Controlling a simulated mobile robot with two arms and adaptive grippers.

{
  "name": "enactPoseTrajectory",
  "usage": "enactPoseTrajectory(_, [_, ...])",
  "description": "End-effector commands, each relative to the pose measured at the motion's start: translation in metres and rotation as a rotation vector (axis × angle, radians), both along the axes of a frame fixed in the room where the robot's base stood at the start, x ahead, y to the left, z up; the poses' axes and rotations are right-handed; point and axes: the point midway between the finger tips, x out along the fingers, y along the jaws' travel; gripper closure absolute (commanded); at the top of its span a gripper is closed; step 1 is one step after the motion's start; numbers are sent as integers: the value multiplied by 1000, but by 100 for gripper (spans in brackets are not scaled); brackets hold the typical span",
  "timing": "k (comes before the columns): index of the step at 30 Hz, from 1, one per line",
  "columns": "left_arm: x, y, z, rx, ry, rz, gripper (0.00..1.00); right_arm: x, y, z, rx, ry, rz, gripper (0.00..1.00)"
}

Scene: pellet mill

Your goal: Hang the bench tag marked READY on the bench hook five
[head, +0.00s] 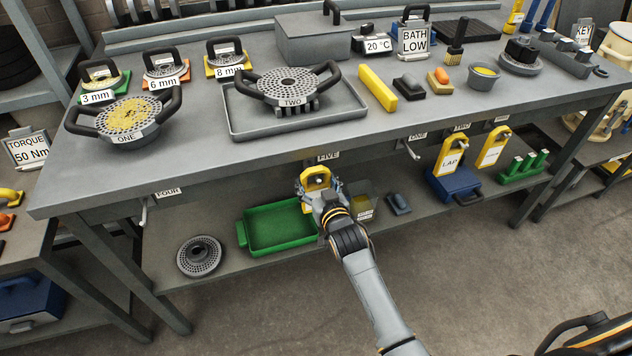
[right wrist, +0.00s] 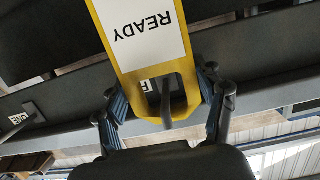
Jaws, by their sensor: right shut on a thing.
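My right gripper (head: 320,192) is shut on the yellow READY tag (head: 309,176) at the front edge of the bench, just below the FIVE label (head: 328,156). In the right wrist view the READY tag (right wrist: 137,75) appears upside down, its holed end between the finger pads of the right gripper (right wrist: 168,105). The dark peg of hook five (right wrist: 166,100) shows in the tag's hole; I cannot tell how far through it goes. In the head view the tag and gripper hide this hook. My left gripper is not in view.
Hook four (head: 145,211) is bare at left and hook one (head: 411,150) is bare at right. A yellow LAP tag (head: 447,157) and another yellow tag (head: 492,148) hang farther right. A green tray (head: 242,232) lies on the shelf below.

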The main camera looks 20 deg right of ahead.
Motion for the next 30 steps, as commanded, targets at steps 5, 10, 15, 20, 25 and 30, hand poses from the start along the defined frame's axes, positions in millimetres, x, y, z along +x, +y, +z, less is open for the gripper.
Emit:
enactPoseTrajectory(5, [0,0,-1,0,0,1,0,0,0,-1,0,-1,0,73])
enactPoseTrajectory(10, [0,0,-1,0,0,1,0,0,0,-1,0,0,0,73])
enactPoseTrajectory(15, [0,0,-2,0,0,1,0,0,0,-3,0,0,0,73])
enactPoseTrajectory(20, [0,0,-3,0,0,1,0,0,0,-6,0,1,0,73])
enactPoseTrajectory(25, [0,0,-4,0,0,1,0,0,0,-9,0,1,0,73])
enactPoseTrajectory(30, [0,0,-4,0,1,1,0,0,0,-10,0,1,0,73])
